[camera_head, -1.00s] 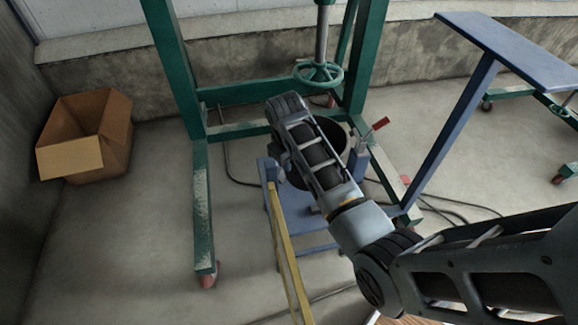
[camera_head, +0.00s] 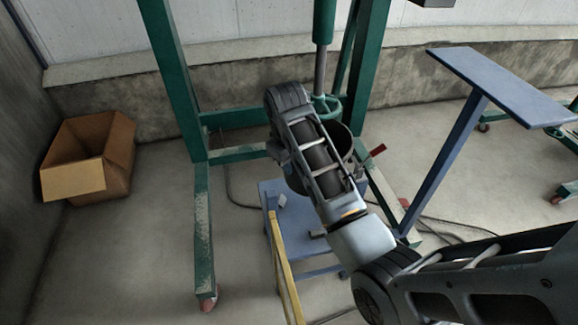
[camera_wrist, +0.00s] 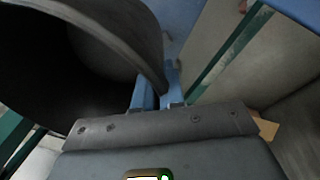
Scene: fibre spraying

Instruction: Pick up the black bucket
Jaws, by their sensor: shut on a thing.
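The black bucket (camera_head: 344,144) shows in the head view behind my forearm, which hides much of it. In the wrist view the bucket (camera_wrist: 100,40) fills the upper left, with its open mouth and curved rim close to the camera. My gripper (camera_wrist: 160,92) has its two blue fingers shut on the bucket's rim. In the head view my gripper is mostly hidden by the arm. The bucket is over a small blue stand (camera_head: 268,187), and its underside is hidden, so I cannot tell whether it touches the stand.
A yellow bar (camera_head: 284,268) is in front of the blue stand. A blue table (camera_head: 500,82) is at right.

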